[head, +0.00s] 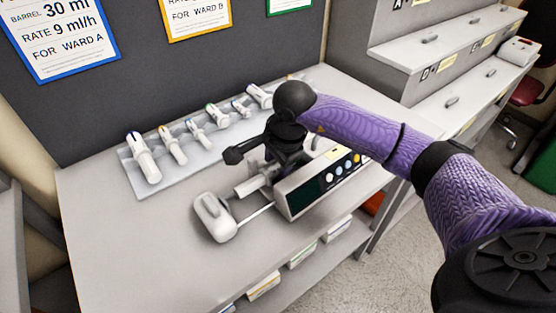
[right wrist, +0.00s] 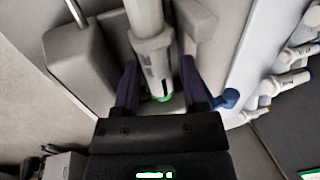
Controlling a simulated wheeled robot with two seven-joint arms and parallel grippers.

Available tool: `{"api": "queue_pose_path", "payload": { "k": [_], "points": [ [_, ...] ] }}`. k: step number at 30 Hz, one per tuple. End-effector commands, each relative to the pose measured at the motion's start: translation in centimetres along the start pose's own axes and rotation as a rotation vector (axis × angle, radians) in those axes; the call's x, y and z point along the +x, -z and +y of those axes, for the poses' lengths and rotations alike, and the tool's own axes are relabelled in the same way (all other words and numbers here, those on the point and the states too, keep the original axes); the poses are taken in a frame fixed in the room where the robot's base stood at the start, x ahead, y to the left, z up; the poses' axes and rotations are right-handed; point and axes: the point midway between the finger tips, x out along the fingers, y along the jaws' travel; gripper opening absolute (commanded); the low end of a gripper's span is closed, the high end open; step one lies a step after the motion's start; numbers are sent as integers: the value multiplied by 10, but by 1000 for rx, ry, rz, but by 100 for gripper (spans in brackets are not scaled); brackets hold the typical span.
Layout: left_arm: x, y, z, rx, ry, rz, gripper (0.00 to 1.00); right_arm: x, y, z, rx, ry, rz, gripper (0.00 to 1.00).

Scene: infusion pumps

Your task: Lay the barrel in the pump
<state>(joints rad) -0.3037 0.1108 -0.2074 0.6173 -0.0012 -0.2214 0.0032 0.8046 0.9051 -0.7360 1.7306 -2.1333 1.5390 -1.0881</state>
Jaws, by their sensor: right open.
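The pump (head: 283,196), white with a dark screen and a row of coloured buttons, stands on the table. Its white pusher block (head: 212,218) sticks out at the front left on a metal rod. A white barrel (head: 250,185) lies at the pump, partly hidden by my right arm. In the right wrist view the barrel (right wrist: 152,48) shows dark markings and a green end, lying between grey pump parts. My right gripper (right wrist: 160,88) is open, its fingers on either side of the barrel's green end. Whether they touch it is unclear. My left gripper is not in view.
A pale rack (head: 178,172) with several barrels in different ring colours stands behind the pump. A blue-framed sign (head: 60,35) reads barrel 30 ml, rate 9 ml/h, for ward A. The table's front left (head: 120,240) is clear. Drawers stand at the right.

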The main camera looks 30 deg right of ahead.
Motion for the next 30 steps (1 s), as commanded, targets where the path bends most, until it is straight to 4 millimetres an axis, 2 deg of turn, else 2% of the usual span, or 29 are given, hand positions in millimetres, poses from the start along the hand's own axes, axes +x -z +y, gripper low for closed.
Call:
{"api": "queue_pose_path", "payload": {
  "k": [4,11,17,25,30],
  "points": [
    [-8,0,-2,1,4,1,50,-12,1,-3,0,4,2,54],
    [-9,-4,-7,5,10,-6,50,-13,1,-4,1,6,4,54],
    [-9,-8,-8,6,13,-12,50,-13,2,-4,1,7,5,95],
    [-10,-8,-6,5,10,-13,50,-14,2,-4,1,7,5,96],
    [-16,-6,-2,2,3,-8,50,-23,2,-7,1,8,5,96]
  ]
}}
